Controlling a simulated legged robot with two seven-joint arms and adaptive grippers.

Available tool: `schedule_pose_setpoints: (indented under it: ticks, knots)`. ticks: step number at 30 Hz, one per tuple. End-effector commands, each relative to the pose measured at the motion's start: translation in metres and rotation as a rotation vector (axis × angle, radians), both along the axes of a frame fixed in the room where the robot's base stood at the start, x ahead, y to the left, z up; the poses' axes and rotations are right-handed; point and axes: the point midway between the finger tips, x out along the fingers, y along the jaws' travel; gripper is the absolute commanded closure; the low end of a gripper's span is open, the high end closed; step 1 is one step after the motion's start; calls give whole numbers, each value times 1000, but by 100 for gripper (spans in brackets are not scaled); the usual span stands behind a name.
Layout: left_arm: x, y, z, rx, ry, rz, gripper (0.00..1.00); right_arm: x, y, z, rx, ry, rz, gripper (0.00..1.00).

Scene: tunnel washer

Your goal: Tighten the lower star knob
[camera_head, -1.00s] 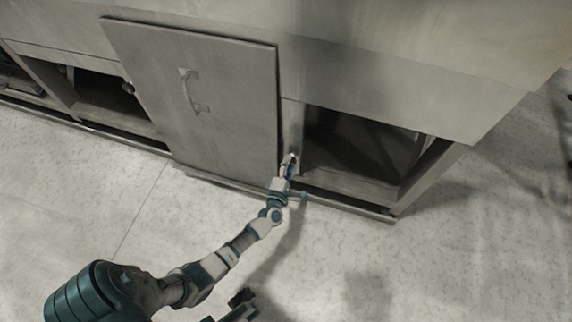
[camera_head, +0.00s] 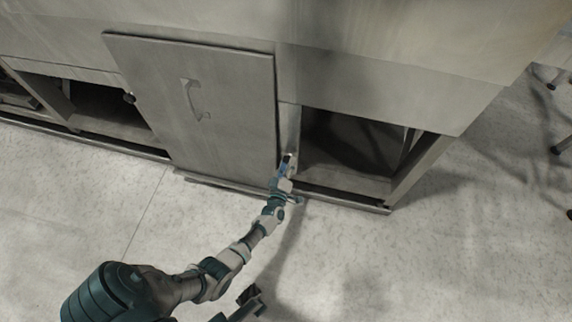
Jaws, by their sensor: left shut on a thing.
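My left gripper (camera_head: 287,161) is at the narrow upright post just right of the closed panel door, low down near the bottom rail. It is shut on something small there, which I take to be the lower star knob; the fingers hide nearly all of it. A dark round knob (camera_head: 129,98) shows at the left edge of the panel door (camera_head: 205,110). My right gripper cannot be made out; only a dark part shows at the bottom edge.
A bottom rail (camera_head: 340,200) runs along the front. The pale floor (camera_head: 420,265) is clear.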

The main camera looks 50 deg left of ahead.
Motion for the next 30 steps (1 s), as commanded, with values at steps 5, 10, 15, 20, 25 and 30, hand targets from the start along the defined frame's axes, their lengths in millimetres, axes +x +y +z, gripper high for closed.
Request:
schedule_pose_setpoints:
  ticks: [5,10,15,20,25,30]
  knots:
    - [-5,0,-8,91,72,2,86,-1,-1,-4,-2,14,-1,37]
    - [-5,0,-8,153,110,1,86,-3,-1,-3,0,12,-2,37]
    - [-5,0,-8,187,132,1,86,-4,-1,-1,0,7,-2,37]
    - [-5,0,-9,198,139,1,86,-5,-1,1,1,6,-2,37]
    - [-5,0,-9,199,140,1,86,-5,-1,1,1,6,-1,37]
    - [-5,0,-9,199,140,0,86,-5,-1,1,2,7,1,37]
